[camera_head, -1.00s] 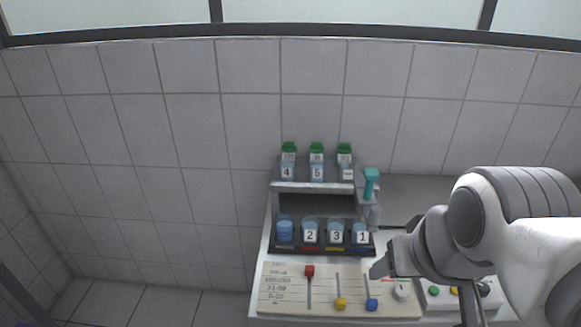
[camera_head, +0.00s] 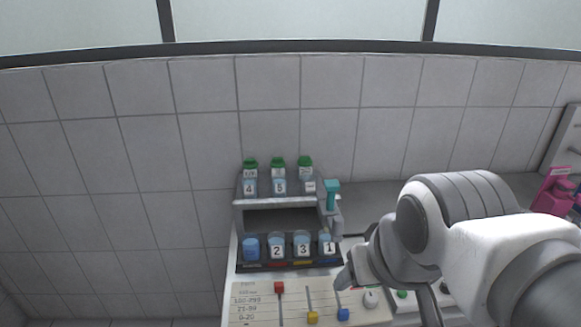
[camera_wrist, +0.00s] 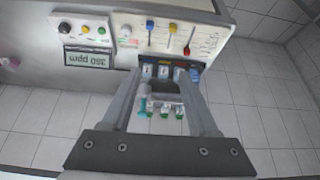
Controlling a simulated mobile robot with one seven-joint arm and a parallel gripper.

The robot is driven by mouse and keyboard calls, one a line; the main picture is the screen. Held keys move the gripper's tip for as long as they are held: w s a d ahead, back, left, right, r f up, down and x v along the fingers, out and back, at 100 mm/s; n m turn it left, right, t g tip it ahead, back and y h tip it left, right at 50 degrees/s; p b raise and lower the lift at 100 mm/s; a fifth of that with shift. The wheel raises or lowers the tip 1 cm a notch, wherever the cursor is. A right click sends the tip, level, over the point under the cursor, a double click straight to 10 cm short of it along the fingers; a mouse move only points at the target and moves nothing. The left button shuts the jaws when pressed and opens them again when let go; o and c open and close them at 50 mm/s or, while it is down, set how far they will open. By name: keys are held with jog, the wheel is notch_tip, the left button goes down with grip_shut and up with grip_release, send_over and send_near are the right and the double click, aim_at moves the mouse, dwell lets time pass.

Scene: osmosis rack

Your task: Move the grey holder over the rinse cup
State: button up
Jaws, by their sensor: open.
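In the head view a grey holder (camera_head: 335,222) with a teal upright piece (camera_head: 332,194) stands at the right end of the rack. The teal piece also shows in the wrist view (camera_wrist: 143,104). A plain blue cup (camera_head: 250,247) stands at the left of the lower row, beside cups marked 2 (camera_head: 277,246), 3 (camera_head: 302,245) and 1 (camera_head: 326,245). I cannot tell which one is the rinse cup. My gripper (camera_wrist: 163,82) is open, its fingers pointing toward the rack in the wrist view. In the head view my arm hides most of it, right of the rack.
Green-capped bottles (camera_head: 278,162) and small cups marked 4 (camera_head: 249,187) and 5 (camera_head: 279,186) stand on the upper shelf. A panel (camera_head: 258,300) with red, yellow and blue sliders lies in front. A pink object (camera_head: 553,190) is at the far right.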

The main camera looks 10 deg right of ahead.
jog(key=shift+o, duration=0.2)
notch_tip(320, 180, up, 7)
jog(key=m+g+p, duration=0.6)
jog(key=m+p, duration=0.3)
jog(key=p, duration=0.1)
send_over(338, 218)
notch_tip(338, 218, down, 18)
jog(key=shift+r, duration=0.2)
grip_shut()
dwell(1.1)
